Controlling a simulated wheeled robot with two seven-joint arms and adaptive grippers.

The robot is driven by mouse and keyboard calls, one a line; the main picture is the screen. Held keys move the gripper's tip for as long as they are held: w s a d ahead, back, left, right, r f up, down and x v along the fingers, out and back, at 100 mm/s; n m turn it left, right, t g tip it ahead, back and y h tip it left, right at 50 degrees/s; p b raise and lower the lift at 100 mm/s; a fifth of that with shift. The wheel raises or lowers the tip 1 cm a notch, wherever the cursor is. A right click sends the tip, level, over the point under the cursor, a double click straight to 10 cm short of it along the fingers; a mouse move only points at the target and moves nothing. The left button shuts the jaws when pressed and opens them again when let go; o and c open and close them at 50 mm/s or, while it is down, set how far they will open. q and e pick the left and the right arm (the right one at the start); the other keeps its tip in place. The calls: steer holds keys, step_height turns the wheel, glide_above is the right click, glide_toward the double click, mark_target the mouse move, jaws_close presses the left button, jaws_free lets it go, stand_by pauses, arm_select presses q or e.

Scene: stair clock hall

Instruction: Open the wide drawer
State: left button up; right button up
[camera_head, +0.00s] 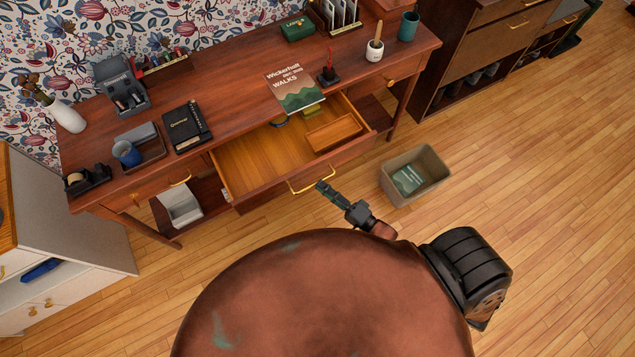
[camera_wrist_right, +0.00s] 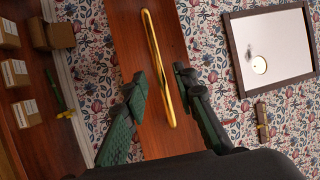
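The wide drawer (camera_head: 262,160) of the red-brown desk is pulled out, and its light wooden inside shows. Its brass bar handle (camera_head: 316,181) is on the drawer front, and in the right wrist view the handle (camera_wrist_right: 155,50) runs lengthwise up the wooden front. My right gripper (camera_head: 324,189) is right at the handle. In the right wrist view my right gripper (camera_wrist_right: 161,76) has its two green-padded fingers apart, on either side of the handle, with visible gaps. The handle does not look gripped. My left gripper is not in view.
A bin (camera_head: 414,176) stands on the floor right of the drawer. A white cabinet (camera_head: 65,235) is at the left. Floor is clear at the right.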

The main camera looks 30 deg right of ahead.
steer(key=v, duration=0.8)
steer(key=shift+s+d, duration=0.15)
steer(key=shift+s, duration=0.15)
steer(key=shift+f, duration=0.15)
steer(key=s+d+f+n+g+h, duration=0.2)
steer(key=s+d+f+g, duration=0.1)
steer(key=f, duration=0.7)
steer(key=s+d+f+n+g+h, duration=0.2)
steer(key=s+f+n+g+h, duration=0.15)
steer(key=f, duration=0.75)
steer(key=s+d+f+n+g+h, duration=0.1)
steer(key=s+d+f+n+g, duration=0.15)
steer(key=f, duration=0.75)
steer(key=s+f+n+g+h, duration=0.1)
steer(key=s+f+n+g, duration=0.2)
steer(key=s, duration=1)
steer(key=s+f+n+g+h, duration=0.1)
steer(key=s+f+n+g, duration=0.1)
steer(key=s+f+g, duration=0.3)
steer(key=s+f, duration=0.4)
steer(key=s, duration=0.4)
steer(key=shift+f+n+g+p, duration=0.25)
steer(key=shift+n+g+p, duration=0.1)
steer(key=shift+n+g, duration=0.05)
